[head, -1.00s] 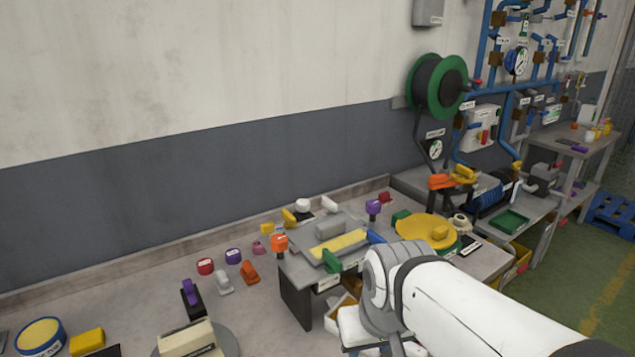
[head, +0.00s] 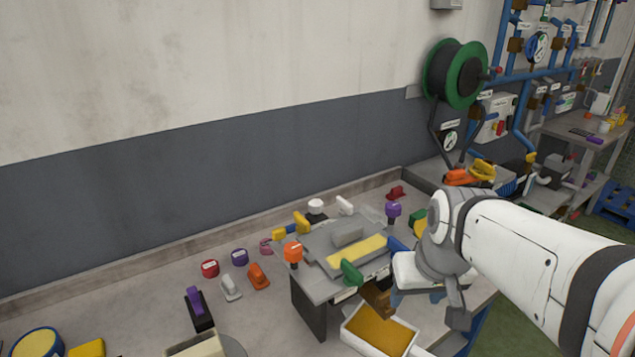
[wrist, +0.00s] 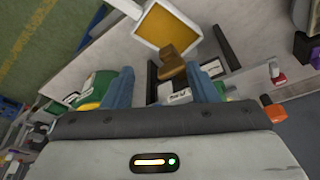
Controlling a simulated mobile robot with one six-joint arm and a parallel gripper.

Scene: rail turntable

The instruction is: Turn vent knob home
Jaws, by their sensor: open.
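The labels are too small to read, so I cannot tell for sure which part is the vent knob. A brown knob-like piece (head: 378,298) sits at the front edge of the small grey stand. It also shows in the wrist view (wrist: 172,64), beyond and between my fingertips, with a white label near it. My gripper (head: 421,295) is just right of the brown piece in the head view. In the wrist view its two blue fingers (wrist: 162,86) are spread apart with nothing held. A green handle (head: 351,272) stands beside the brown piece.
A white tray with an orange-yellow inside (head: 347,337) is below the brown piece. An orange knob (head: 293,252) and a purple knob (head: 393,210) stand at the stand's sides. Several loose coloured handles lie on the bench to the left. My arm covers the right part of the bench.

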